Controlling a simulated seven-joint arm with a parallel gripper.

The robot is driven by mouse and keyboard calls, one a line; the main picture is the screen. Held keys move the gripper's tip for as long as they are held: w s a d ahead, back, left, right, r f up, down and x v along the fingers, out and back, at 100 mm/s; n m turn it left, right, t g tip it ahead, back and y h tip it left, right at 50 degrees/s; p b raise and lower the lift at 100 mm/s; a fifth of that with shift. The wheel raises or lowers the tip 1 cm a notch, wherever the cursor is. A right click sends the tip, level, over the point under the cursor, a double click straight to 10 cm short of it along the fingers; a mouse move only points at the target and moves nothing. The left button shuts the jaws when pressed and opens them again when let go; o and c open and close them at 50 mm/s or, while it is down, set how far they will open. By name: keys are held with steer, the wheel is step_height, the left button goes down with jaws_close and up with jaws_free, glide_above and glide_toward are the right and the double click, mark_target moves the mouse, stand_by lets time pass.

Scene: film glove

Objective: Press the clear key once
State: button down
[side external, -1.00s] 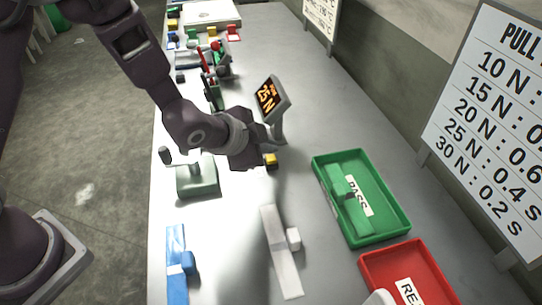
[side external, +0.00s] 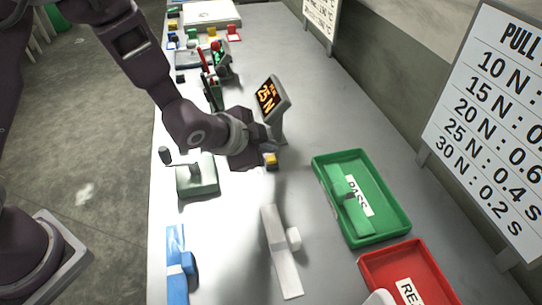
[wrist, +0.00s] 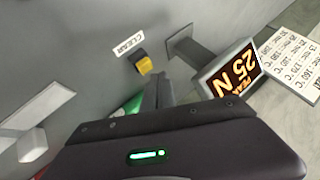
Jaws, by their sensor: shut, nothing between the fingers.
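The clear key is a small yellow key on a dark base (side external: 271,160), standing on the bench near the foot of the display. In the wrist view the key (wrist: 144,66) sits beside a white label reading CLEAR (wrist: 128,44). My gripper (side external: 246,158) is shut and empty, just left of the key in the side view. In the wrist view my gripper (wrist: 155,96) is below the key in the picture. I cannot tell a contact, and the key does not look covered. The tilted display (side external: 271,97) reads 25 N in orange; it also shows in the wrist view (wrist: 230,74).
A pale green fixture with a handle (side external: 198,182) stands left of my gripper. A green PASS tray (side external: 387,190) holds a green strip. A red tray (side external: 375,262) is nearer. A white strip (side external: 284,262) and a blue strip (side external: 177,278) lie in front.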

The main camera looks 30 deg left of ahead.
mark_target(268, 160)
steer(key=shift+f, duration=0.4)
steer(key=shift+f, duration=0.5)
stand_by(0.7)
steer(key=shift+r, duration=0.9)
steer(key=shift+r, duration=2.5)
